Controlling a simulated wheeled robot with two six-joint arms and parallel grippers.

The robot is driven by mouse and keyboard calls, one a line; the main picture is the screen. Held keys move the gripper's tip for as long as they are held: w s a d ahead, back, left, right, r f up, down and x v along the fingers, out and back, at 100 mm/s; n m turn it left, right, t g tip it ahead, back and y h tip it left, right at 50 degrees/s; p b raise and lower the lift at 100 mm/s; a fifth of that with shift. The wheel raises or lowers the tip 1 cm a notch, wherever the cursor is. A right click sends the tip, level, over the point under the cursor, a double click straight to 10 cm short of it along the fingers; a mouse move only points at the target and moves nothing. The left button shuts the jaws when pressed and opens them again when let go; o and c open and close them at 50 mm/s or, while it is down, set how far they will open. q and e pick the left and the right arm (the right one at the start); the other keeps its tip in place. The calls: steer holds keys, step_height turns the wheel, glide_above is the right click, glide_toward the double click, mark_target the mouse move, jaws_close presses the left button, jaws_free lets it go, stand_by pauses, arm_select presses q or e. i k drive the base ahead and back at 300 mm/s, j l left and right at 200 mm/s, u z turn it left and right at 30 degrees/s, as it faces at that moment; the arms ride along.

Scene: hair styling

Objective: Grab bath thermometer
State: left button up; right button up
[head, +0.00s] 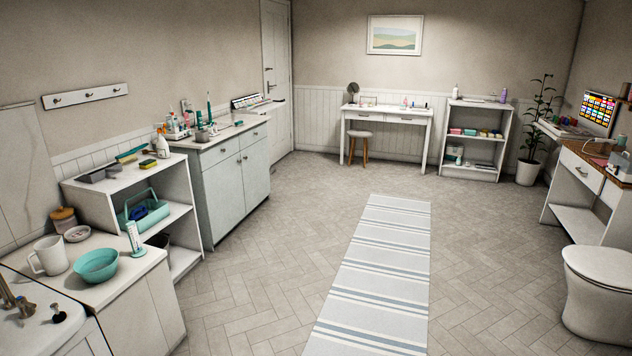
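A slim white and teal upright item (134,238), which looks like the bath thermometer, stands near the right edge of the white counter (139,283) at the lower left. It is just to the right of a teal bowl (96,265) and leans slightly. Its fine markings are too small to read. Neither of my grippers is in view.
A white mug (48,255), a small dish (77,233) and a lidded jar (63,219) share the counter. A shelf unit (187,220) adjoins it. A striped rug (384,265) lies on open floor. A toilet (598,292) stands at right.

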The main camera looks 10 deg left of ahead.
mark_target(137, 251)
steer(key=i+u, duration=0.15)
steer(key=i, duration=0.4)
steer(key=i+l+u, duration=0.1)
steer(key=i, duration=0.5)
steer(key=i+l+u, duration=0.15)
steer(key=i, duration=0.4)
steer(key=l, duration=0.1)
